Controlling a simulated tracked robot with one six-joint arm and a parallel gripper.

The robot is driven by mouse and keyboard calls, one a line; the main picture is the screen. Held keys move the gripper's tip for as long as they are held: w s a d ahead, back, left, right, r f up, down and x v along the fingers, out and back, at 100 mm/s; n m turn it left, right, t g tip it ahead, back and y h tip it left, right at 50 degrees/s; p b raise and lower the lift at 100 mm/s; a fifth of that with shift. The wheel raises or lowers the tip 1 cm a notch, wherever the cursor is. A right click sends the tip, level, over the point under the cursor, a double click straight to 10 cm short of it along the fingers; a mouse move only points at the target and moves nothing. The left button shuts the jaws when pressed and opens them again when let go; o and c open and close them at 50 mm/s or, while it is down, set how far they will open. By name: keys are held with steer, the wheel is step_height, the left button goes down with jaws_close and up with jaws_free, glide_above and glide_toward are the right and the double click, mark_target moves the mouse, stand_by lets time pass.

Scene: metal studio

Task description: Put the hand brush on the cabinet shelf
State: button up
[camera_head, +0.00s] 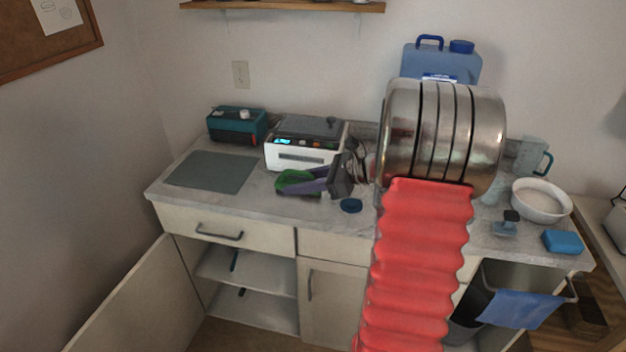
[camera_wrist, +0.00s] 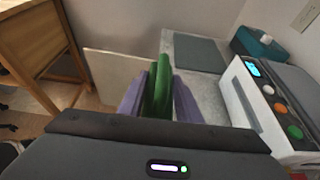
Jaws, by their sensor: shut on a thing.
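The hand brush, of which a green part (camera_head: 296,181) shows, is held between the purple fingers of my gripper (camera_head: 305,186). In the wrist view the green brush (camera_wrist: 159,92) stands out between the two fingers (camera_wrist: 158,98), which are shut on it. It shows in front of the white appliance, over the counter; I cannot tell how high above the top it is. The open cabinet on the left has an upper shelf (camera_head: 262,276) and a lower board (camera_head: 255,312), both largely bare. Its door (camera_head: 135,300) is swung open to the left.
The counter holds a white appliance (camera_head: 296,155), a teal box (camera_head: 237,124), a grey mat (camera_head: 211,172), a dark blue lid (camera_head: 351,205), a white bowl (camera_head: 541,201) and a blue sponge (camera_head: 563,241). A closed drawer (camera_head: 225,229) sits above the open cabinet. A blue canister (camera_head: 440,65) stands behind.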

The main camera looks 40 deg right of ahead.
steer(key=w+a+f, duration=0.3)
steer(key=a+f, duration=0.1)
steer(key=a, duration=0.3)
steer(key=w+a+f, duration=0.2)
steer(key=a+f, duration=0.2)
steer(key=a, duration=0.3)
steer(key=s+a+f+m+t+h, duration=0.1)
steer(key=s+a+f+h, duration=0.1)
steer(key=a+f, duration=0.9)
steer(key=shift+s+a+m, duration=0.4)
steer(key=shift+s, duration=0.05)
steer(key=shift+s, duration=0.1)
